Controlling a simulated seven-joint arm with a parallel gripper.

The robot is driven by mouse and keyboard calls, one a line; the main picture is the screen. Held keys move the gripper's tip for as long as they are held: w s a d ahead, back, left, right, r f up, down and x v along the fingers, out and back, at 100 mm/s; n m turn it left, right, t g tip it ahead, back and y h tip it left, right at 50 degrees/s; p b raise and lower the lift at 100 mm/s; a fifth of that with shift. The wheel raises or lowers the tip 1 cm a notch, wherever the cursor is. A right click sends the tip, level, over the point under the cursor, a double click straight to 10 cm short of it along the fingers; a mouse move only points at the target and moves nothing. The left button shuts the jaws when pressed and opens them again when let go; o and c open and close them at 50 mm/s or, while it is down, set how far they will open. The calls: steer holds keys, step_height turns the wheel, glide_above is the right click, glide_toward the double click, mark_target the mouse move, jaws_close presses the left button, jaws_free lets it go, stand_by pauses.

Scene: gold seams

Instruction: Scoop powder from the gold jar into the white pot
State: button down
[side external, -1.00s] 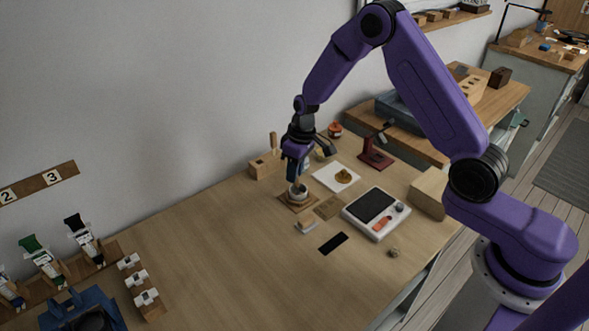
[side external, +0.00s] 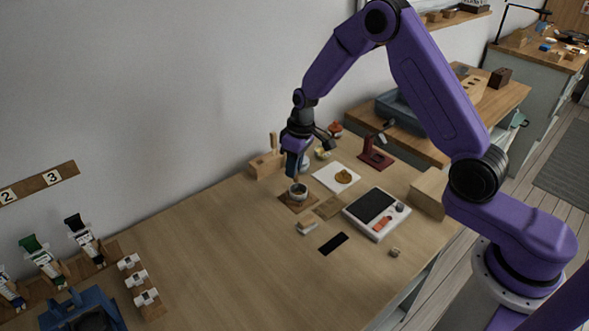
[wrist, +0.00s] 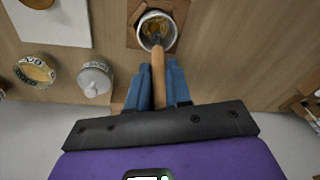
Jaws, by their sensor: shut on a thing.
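The white pot (side external: 298,193) stands upright on a small brown square mat (side external: 285,203). In the wrist view the pot (wrist: 143,36) shows brownish-gold material inside. My gripper (side external: 293,173) is shut on the wooden handle of a scoop (wrist: 158,75) and points down above the pot. The scoop's dark end overlaps the pot's opening in the wrist view; I cannot tell whether it touches the contents or carries powder. The gold jar (wrist: 35,70), open with yellow powder and a lettered band, stands to the left in the wrist view. In the side view the jar (side external: 322,153) is behind and right of my gripper.
A white knobbed jar (wrist: 95,78) stands beside the gold jar. A white sheet with a gold piece (side external: 343,177), a scale (side external: 376,213) and a dark red stand (side external: 376,157) are to the right. A wooden holder (side external: 263,166) is close left.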

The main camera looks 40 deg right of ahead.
steer(key=shift+w+r, duration=0.15)
steer(key=shift+r, duration=0.6)
steer(key=shift+w+r, duration=0.15)
steer(key=shift+r, duration=0.6)
steer(key=shift+r, duration=0.1)
steer(key=shift+r, duration=2.45)
steer(key=w+d+f+t+h, duration=0.1)
steer(key=w+d, duration=0.3)
steer(key=d, duration=0.5)
steer(key=w+d+h, duration=0.1)
steer(key=w+d, duration=0.2)
steer(key=d, duration=0.6)
steer(key=shift+w+a+f, duration=0.1)
steer(key=shift+f, duration=1.65)
steer(key=shift+w+f, duration=0.1)
steer(key=shift+f, duration=1.6)
steer(key=shift+f, duration=0.4)
